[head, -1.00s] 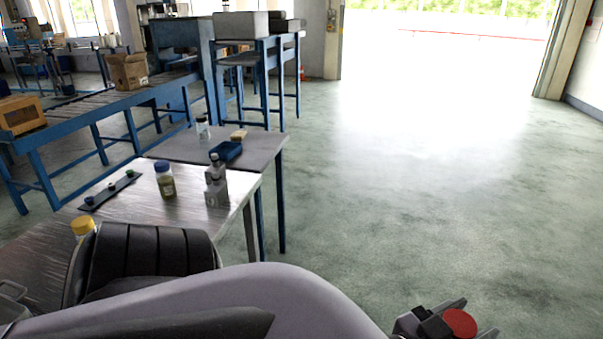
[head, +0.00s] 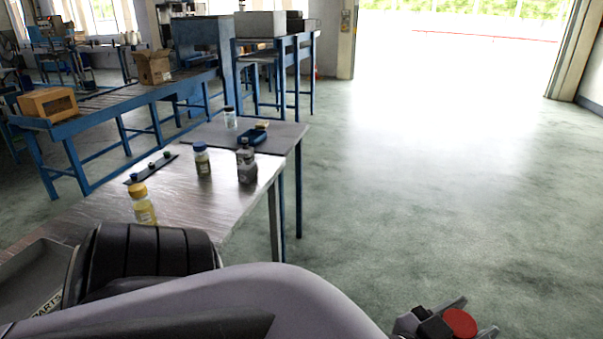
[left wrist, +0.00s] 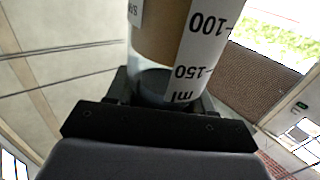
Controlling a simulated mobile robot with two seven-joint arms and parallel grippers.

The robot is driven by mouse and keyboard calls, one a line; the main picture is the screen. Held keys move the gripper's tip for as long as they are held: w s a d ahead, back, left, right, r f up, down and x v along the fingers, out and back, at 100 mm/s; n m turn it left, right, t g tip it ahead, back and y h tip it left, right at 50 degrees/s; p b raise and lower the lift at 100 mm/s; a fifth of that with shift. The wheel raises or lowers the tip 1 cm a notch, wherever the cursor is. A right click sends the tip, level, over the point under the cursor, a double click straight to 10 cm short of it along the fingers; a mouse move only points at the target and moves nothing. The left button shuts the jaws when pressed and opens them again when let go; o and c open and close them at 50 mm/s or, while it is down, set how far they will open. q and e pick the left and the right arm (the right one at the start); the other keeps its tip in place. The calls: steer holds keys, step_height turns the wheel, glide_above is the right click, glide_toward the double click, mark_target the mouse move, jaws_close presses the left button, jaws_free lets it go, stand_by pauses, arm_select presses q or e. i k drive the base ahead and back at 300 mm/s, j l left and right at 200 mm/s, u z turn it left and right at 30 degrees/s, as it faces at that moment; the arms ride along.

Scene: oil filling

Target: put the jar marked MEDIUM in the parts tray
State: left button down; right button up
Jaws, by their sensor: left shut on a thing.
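My left gripper (head: 469,319) is at the bottom right of the head view, over open floor and away from the tables. It is shut on a jar with a red lid (head: 460,323). The left wrist view shows this jar (left wrist: 158,45) close up, with brown contents and a white scale marked 100 and 150 ml. Only an edge of another label shows, so I cannot read its marking. The grey parts tray (head: 32,272), lettered PARTS, lies at the lower left, partly hidden by my arm. My right gripper is not in view.
On the metal table (head: 185,200) stand a yellow-capped bottle (head: 142,207), a blue-capped jar (head: 202,161) and a grey bottle (head: 246,164). A dark strip (head: 150,169) holds small caps. Behind are a blue tray (head: 251,137) and a clear jar (head: 230,118). The floor at right is clear.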

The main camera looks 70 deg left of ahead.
mark_target(52, 274)
steer(key=k+l+u, duration=0.1)
steer(key=k+l, duration=0.5)
steer(key=k+l+u, duration=0.1)
steer(key=k, duration=0.3)
steer(key=k+u, duration=0.1)
steer(key=k, duration=0.5)
steer(key=k+j, duration=0.45)
steer(key=j, duration=0.35)
steer(key=k+j+u, duration=0.15)
steer(key=j, duration=0.2)
steer(key=i+j, duration=0.1)
steer(key=j, duration=0.6)
steer(key=j+u, duration=0.15)
steer(key=j, duration=0.55)
steer(key=i, duration=0.05)
